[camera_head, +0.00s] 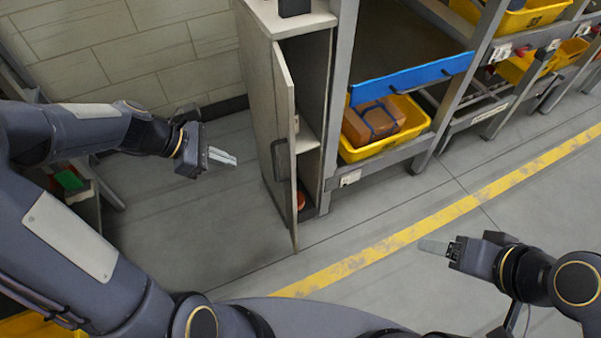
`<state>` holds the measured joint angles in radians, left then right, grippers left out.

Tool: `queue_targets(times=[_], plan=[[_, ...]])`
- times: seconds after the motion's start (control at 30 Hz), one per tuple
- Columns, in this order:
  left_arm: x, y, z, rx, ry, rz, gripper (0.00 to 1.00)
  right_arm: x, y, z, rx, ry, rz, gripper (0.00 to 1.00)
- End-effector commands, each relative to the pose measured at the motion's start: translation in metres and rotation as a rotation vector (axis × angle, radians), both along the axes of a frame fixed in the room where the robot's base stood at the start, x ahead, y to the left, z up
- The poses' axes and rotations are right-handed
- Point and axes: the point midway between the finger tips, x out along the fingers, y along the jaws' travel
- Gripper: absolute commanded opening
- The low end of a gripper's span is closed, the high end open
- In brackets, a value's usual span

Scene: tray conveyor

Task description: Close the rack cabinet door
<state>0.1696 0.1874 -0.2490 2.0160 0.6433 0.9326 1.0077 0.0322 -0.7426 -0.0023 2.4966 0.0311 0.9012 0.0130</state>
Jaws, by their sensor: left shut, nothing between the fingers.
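The rack cabinet (252,80) is a pale grey cabinet at the top centre. Its door (285,130) is hinged on the left and stands open, swung out toward me, with a dark handle (279,160) on its outer face. Part of the dark inside with a shelf (306,138) shows to the right of the door. My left gripper (234,160) is shut and empty, to the left of the door and apart from it, pointing toward the handle side. My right gripper (422,244) is at the lower right, over the floor and away from the door; its fingers look close together.
A rack stands right of the cabinet, with a blue bar (412,80) and a yellow tray (422,121) holding a brown box (373,122). A red-orange item (300,200) sits low in the cabinet. The floor (215,225) left of the door is clear. A yellow line (440,222) crosses the floor.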

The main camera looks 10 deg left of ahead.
Motion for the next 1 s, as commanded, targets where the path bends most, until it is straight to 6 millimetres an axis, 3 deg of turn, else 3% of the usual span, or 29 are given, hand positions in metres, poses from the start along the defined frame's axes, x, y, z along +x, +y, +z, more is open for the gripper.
queue_targets(times=[0.03,0.27,0.7,1.0], plan=[[0.005,0.002,-0.013,-0.019,0.035,0.035,0.00,0.000,0.000,-0.007,0.000,0.000,0.000,0.70],[0.014,-0.006,-0.030,-0.041,0.072,0.077,0.00,0.000,0.000,-0.012,0.000,0.000,0.000,0.70],[0.037,-0.065,-0.095,-0.038,0.072,0.073,0.00,0.000,0.000,-0.040,0.000,0.000,0.000,0.70],[0.051,-0.096,-0.089,-0.037,0.069,0.074,0.00,0.000,0.000,-0.040,0.000,-0.001,0.000,0.70]])
